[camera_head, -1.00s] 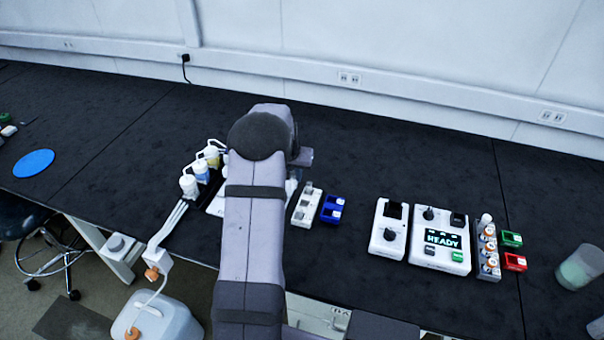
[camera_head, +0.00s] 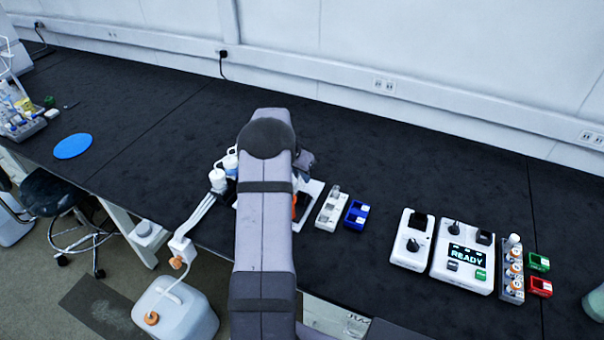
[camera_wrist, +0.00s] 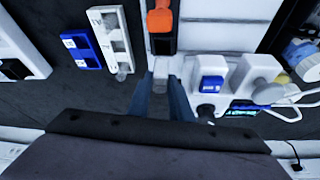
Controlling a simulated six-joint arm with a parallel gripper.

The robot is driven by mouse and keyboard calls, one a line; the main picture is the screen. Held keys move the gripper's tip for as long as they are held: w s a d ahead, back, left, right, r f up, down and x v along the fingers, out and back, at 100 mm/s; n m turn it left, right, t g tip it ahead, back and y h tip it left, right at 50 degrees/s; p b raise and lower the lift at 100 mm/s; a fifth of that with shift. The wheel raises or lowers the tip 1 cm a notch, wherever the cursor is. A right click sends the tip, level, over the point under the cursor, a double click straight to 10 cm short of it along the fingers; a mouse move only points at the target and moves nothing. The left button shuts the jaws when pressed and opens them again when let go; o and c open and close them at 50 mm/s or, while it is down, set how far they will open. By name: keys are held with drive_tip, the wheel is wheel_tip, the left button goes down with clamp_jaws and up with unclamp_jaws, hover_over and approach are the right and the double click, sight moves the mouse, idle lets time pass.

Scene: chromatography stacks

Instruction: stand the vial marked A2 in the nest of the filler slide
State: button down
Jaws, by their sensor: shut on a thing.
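My gripper (camera_wrist: 161,92) is shut on a small pale, clear-looking piece (camera_wrist: 160,69), probably the vial; its mark cannot be read. In the wrist view, an orange and black part (camera_wrist: 160,22) lies just beyond the fingertips, on a white base. I cannot tell for sure whether it is the filler slide, and I cannot make out its nest. The orange also shows beside my arm in the head view (camera_head: 295,206). There my arm hides the gripper and the held piece.
White-capped bottles (camera_head: 218,180) stand left of my arm. A white block with openings (camera_head: 331,210) and a blue block (camera_head: 357,215) lie to its right. Further right are a READY device (camera_head: 465,256) and a rack (camera_head: 512,293) of orange-labelled vials. The bench behind is clear.

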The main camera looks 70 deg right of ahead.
sight(301, 187)
drive_tip(key=shift+f+b, duration=0.7)
drive_tip(key=shift+f, duration=0.95)
drive_tip(key=shift+f+b, duration=0.25)
drive_tip(key=shift+b, duration=0.15)
drive_tip(key=shift+b, duration=0.3)
drive_tip(key=shift+f+b, duration=1.25)
drive_tip(key=shift+f, duration=0.15)
drive_tip(key=c, duration=1.5)
unclamp_jaws()
drive_tip(key=shift+r, duration=0.15)
drive_tip(key=shift+r+p, duration=2.2)
drive_tip(key=shift+r, duration=1.65)
